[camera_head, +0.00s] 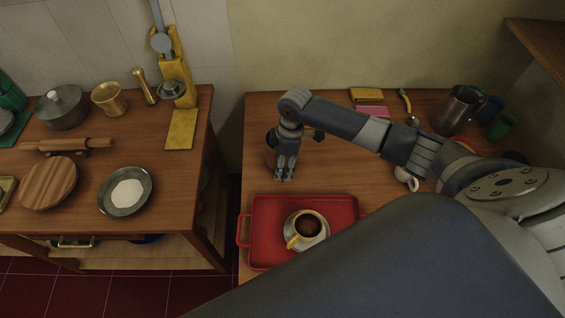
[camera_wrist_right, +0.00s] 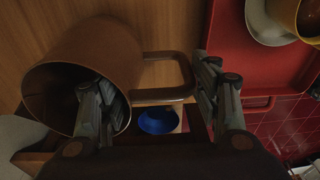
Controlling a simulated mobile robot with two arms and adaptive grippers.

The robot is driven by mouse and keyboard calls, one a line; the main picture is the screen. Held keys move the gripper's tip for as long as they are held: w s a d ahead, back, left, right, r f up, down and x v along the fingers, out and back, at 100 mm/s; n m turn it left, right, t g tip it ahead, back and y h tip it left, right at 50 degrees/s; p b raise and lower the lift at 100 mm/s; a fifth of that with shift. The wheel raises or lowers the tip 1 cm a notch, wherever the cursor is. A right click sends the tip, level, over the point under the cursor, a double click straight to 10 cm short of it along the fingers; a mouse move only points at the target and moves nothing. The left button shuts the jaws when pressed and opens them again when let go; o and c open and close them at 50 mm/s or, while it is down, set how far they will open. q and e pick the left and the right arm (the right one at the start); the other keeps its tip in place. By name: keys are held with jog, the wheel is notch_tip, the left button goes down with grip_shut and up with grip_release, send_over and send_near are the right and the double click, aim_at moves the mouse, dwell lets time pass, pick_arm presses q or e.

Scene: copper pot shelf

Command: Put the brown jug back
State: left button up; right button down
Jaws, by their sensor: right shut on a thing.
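The brown jug (camera_wrist_right: 90,60) shows large in the right wrist view, its mouth toward the camera and its squared handle (camera_wrist_right: 165,96) to the right. In the head view only a dark part of the jug (camera_head: 270,155) shows, behind my right gripper (camera_head: 285,175). In the wrist view my right gripper (camera_wrist_right: 155,82) has one finger inside the jug's mouth and the other beyond the handle. It is shut on the jug. I cannot tell whether the jug touches the table. My left gripper is not in view.
A red tray (camera_head: 262,215) with a yellow cup (camera_head: 308,224) on a saucer is close in front of the gripper. A steel pitcher (camera_head: 458,110) stands at the back right. The left table (camera_head: 95,160) holds pots and a board. A blue bowl (camera_wrist_right: 158,121) sits lower down.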

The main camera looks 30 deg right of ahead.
jog(key=shift+w+f, duration=0.15)
jog(key=shift+f, duration=0.35)
jog(key=shift+f, duration=0.1)
jog(key=shift+f, duration=0.1)
jog(key=c, duration=0.5)
grip_release()
jog(key=r, duration=0.4)
jog(key=d+r+b, duration=0.1)
jog(key=r, duration=0.7)
jog(key=shift+s+d+r, duration=0.1)
jog(key=shift+s+d, duration=0.2)
